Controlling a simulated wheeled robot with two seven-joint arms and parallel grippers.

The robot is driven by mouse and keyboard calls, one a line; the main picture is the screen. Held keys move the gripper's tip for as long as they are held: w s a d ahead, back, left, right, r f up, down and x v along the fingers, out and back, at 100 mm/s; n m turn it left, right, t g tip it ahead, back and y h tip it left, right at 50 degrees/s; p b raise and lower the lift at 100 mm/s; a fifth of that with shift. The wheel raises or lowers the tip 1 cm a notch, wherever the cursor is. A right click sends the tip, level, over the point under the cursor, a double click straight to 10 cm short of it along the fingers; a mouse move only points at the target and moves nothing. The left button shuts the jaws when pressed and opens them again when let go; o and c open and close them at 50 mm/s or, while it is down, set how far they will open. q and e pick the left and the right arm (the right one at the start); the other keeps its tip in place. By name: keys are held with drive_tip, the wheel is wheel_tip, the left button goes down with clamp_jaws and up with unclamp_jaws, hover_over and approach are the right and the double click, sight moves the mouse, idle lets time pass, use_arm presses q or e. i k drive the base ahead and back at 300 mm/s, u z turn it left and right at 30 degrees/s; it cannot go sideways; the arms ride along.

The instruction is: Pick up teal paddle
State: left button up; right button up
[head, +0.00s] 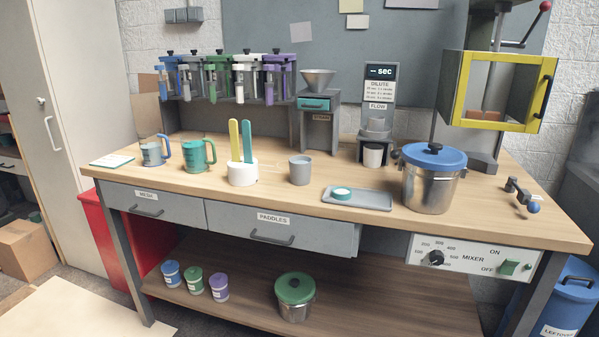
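A teal paddle (248,141) stands upright in a white round holder (242,174) on the wooden workbench. A yellow paddle (235,139) stands beside it on the left in the same holder. The lower ends of both paddles are hidden inside the holder. Neither of my grippers shows in the head view.
A teal-handled cup (197,155) stands left of the holder and a grey cup (300,171) stands right. A grey tray (358,200) and a blue-lidded pot (431,180) are farther right. Capped dispensers hang behind. The bench front before the holder is clear.

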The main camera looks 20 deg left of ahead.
sight(246, 126)
drive_tip(key=u, duration=1.6)
drive_tip(key=i, duration=1.2)
drive_tip(key=z, duration=0.1)
